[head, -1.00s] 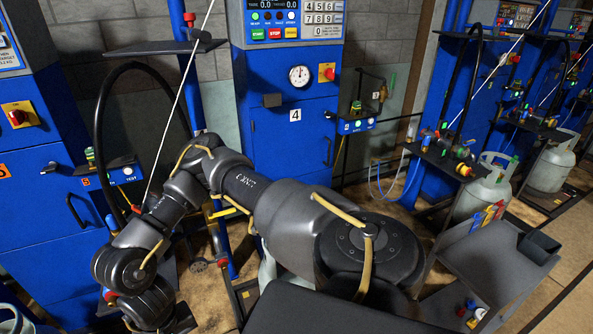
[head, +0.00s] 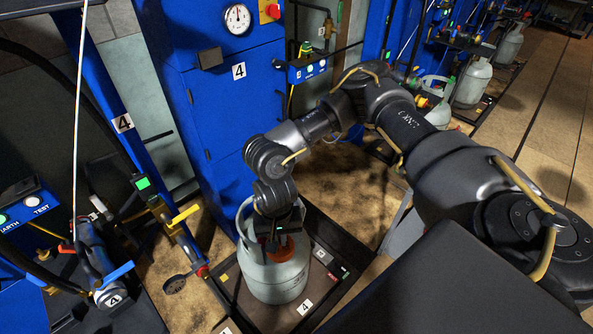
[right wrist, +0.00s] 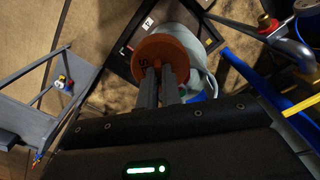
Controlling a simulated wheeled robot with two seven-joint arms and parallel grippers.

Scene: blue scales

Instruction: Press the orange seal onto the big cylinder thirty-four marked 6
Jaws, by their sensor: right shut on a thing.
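My right gripper (head: 278,228) points down over the top of a big grey cylinder (head: 272,280) standing on a dark scale platform. It is shut on the orange seal (head: 281,246), which is at the cylinder's neck. In the right wrist view the seal (right wrist: 160,58) is a round orange disc at the fingertips (right wrist: 160,85), with the grey cylinder (right wrist: 203,78) behind it. I cannot tell whether the seal touches the valve, which is hidden. The labels by this cylinder read 4; I see no 6. My left gripper is not in view.
A blue cabinet marked 4 (head: 200,90) stands behind the cylinder. A blue post (head: 120,125) with a yellow lever (head: 186,214) is to its left. A blue filling head (head: 108,293) lies on the left shelf. More grey cylinders (head: 472,83) stand at the back right.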

